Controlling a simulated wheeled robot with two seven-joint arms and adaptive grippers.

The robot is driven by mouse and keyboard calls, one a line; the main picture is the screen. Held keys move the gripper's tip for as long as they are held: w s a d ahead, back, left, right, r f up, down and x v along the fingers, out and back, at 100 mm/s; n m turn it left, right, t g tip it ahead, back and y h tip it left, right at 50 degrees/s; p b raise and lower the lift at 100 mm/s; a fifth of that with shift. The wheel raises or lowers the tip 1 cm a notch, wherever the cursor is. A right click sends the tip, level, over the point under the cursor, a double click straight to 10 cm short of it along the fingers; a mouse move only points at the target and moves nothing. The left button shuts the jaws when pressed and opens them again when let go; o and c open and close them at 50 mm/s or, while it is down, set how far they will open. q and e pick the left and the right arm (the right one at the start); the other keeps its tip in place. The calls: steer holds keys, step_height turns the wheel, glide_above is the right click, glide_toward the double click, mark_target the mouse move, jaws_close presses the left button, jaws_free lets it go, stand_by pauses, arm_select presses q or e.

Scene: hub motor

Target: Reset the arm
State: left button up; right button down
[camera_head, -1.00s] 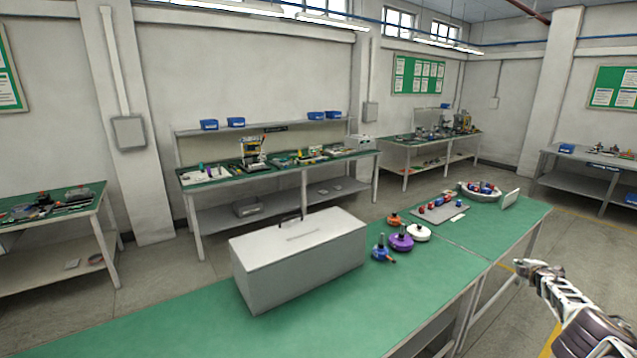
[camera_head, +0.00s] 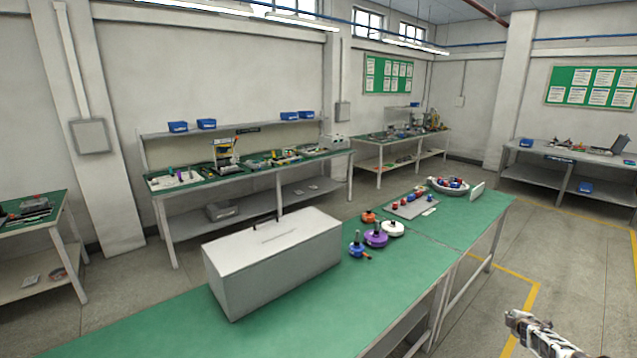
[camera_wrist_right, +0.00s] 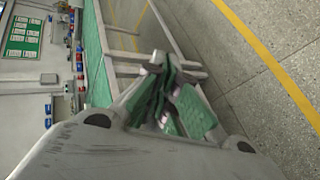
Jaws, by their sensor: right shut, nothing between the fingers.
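My right gripper (camera_head: 514,319) shows at the lower right of the head view, over the floor and apart from the green-topped table (camera_head: 340,310). In the right wrist view its fingers (camera_wrist_right: 165,62) meet at the tips with nothing between them. My left gripper is not in view. On the table stand a grey lidded box (camera_head: 272,262), a blue part (camera_head: 357,245), a purple part (camera_head: 376,236), a white part (camera_head: 392,229) and an orange part (camera_head: 369,216).
Workbenches (camera_head: 250,182) line the walls. The floor (camera_head: 575,270) right of the table is clear, with yellow lines.

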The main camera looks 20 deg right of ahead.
steer(key=s+f+m+g, duration=0.15)
steer(key=s+f, duration=0.25)
steer(key=s, duration=0.5)
steer(key=s+f+g, duration=0.2)
steer(key=s+f, duration=0.1)
steer(key=s, duration=0.6)
steer(key=s+f+m+g, duration=0.15)
steer(key=s+f, duration=0.25)
steer(key=s, duration=0.5)
steer(key=s+a+f+m+y, duration=0.1)
steer(key=s+a+f+y, duration=0.1)
steer(key=a+f, duration=0.75)
steer(key=s+a+f+g+y, duration=0.1)
steer(key=s+a+f, duration=0.35)
steer(key=a, duration=0.75)
steer(key=s+a+f+m+y, duration=0.1)
steer(key=a+f+y, duration=0.1)
steer(key=a+f, duration=0.8)
steer(key=a+f+y+b, duration=0.1)
steer(key=a+f, duration=0.2)
steer(key=a, duration=0.9)
steer(key=s+a+f+m+y+b, duration=0.1)
steer(key=a+f, duration=0.3)
steer(key=a, duration=0.9)
steer(key=s+a+f+y+b, duration=0.1)
steer(key=a+f, duration=0.3)
steer(key=a, duration=0.8)
steer(key=shift+s+a+y+b, duration=0.15)
steer(key=shift+y+b, duration=0.35)
steer(key=shift+b, duration=0.15)
